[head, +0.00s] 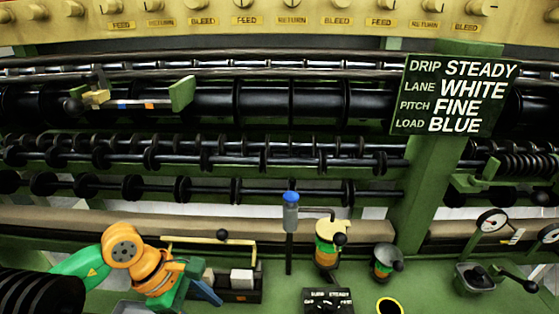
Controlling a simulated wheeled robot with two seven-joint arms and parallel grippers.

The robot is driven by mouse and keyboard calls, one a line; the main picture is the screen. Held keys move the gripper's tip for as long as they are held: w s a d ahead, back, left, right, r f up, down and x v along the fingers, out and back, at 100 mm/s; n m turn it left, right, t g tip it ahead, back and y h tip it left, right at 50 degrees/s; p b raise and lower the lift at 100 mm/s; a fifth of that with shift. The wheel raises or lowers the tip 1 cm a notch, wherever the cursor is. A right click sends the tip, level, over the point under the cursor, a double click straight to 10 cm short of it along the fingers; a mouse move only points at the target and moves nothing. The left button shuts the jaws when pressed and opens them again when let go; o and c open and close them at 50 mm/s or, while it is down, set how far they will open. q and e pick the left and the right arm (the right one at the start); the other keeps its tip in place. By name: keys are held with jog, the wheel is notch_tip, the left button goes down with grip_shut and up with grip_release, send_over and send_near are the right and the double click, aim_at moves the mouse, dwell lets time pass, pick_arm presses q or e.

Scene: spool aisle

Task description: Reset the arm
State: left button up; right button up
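The task names an arm, and I cannot tell which one is meant. A bracket arm (96,97) with a yellow block and a dark ball knob sits on the upper black roller at the left. Blue and orange marks and an upright green plate (183,93) lie to its right. At the lower left an orange and green arm, which looks like mine, comes in from the left. Its end, my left gripper (204,290), is low beside a dark tray (250,296); whether its fingers are open or shut is unclear. My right gripper is not in view.
A sign (457,95) reads DRIP STEADY, LANE WHITE, PITCH FINE, LOAD BLUE. On the green bench stand a blue-capped post (290,212), a yellow-topped oiler (328,252), a dark pot (385,263), a selector dial (328,301), a lever box (475,279) and a gauge (492,220).

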pick_arm(q)
jog(key=d+r+n+h, duration=0.2)
jog(key=d+r+h, duration=0.25)
jog(key=d, duration=0.35)
jog(key=d+r+n+h, duration=0.2)
jog(key=d+r+h, duration=0.2)
jog(key=d+h, duration=0.3)
jog(key=w+r+n+t+h, duration=0.3)
jog(key=r+n+t, duration=0.6)
jog(key=n, duration=0.3)
jog(key=w+a+n+t+y, duration=0.55)
jog(key=n+t, duration=0.35)
jog(key=n, duration=0.3)
jog(key=a+f+n+g+y, duration=0.2)
jog(key=a+f+n+y, duration=0.8)
jog(key=f+n+y, duration=0.45)
jog(key=s+a+f+n+g, duration=0.3)
jog(key=s+f+n+g, duration=0.85)
jog(key=s+f, duration=0.7)
jog(key=s+f+m+g, duration=0.2)
jog(key=s+f, duration=0.2)
jog(key=f, duration=1.1)
jog(key=s+a+f+g, duration=0.1)
jog(key=s+a+f, duration=0.1)
jog(key=s+f, duration=0.7)
jog(key=s, duration=0.2)
jog(key=shift+s+f, duration=0.15)
jog(key=shift+s, duration=0.2)
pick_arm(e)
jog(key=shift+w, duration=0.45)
